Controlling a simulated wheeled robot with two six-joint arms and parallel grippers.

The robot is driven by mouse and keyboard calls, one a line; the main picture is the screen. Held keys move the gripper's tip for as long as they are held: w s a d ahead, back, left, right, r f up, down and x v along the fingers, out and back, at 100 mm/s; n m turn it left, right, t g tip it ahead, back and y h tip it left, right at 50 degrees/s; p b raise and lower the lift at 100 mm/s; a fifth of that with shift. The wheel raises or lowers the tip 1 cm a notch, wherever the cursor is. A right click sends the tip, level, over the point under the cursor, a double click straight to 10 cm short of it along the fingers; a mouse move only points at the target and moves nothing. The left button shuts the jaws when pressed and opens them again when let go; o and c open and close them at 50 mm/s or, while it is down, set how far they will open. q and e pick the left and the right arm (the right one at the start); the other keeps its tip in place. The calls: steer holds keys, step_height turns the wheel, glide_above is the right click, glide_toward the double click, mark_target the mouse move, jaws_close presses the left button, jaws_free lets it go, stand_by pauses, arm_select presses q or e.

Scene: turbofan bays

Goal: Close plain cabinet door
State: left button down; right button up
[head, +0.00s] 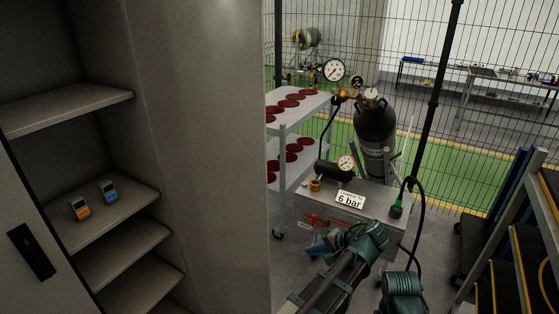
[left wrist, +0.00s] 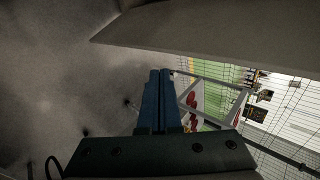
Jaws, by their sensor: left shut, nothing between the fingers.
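The open grey cabinet (head: 115,265) fills the left of the head view, its shelves exposed. A door with a black handle (head: 31,252) stands at the lower left. A tall plain grey panel (head: 215,150), which looks like the plain door standing open, runs along the right of the shelves; its hinge side is unclear. My left gripper (head: 318,247) is right of the panel's outer edge, partly hidden by my own arm. In the left wrist view its blue fingers (left wrist: 160,100) are shut and empty, with a grey panel edge (left wrist: 200,45) beyond them.
Orange (head: 80,208) and blue (head: 108,191) devices sit on a shelf. Right of the panel are a trolley with red discs (head: 283,165), a grey box marked 6 bar (head: 375,202) and a dark gas cylinder (head: 375,125). A rack (head: 535,230) stands at far right.

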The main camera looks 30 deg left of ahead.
arm_select(q)
steer(key=w+a+r+y+p, duration=0.1)
steer(key=w+a+r+y, duration=0.25)
steer(key=r, duration=0.25)
steer(key=w+a+r+n+y+p, duration=0.1)
steer(key=w+a+r+y, duration=0.1)
steer(key=w+r, duration=0.35)
steer(key=w+a+r+y, duration=0.3)
steer(key=w+r, duration=0.1)
steer(key=r, duration=0.3)
steer(key=s+a, duration=0.2)
steer(key=a, duration=0.7)
steer(key=shift+s+a+t, duration=0.2)
steer(key=shift+s+t, duration=0.1)
steer(key=shift+t, duration=0.1)
arm_select(e)
steer(key=shift+r, duration=1.55)
